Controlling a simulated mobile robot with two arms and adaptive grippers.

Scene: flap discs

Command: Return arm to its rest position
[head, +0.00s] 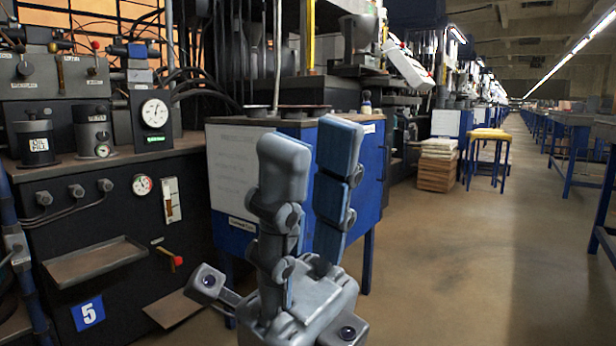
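My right gripper (312,150) stands upright in the lower middle of the head view, with its two grey fingers pointing up. The fingers are apart, the blue pad of the right-hand finger shows, and I see nothing held between them. The gripper is in front of a blue cabinet (374,185) and hides part of it. My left gripper is not in view.
Dark round discs (257,112) lie on the blue cabinet's top. A black machine (120,215) with gauges and a tray stands at left. A wooden crate stack (436,172) and yellow-topped stool (490,135) stand farther back. The aisle floor (450,270) at right is clear.

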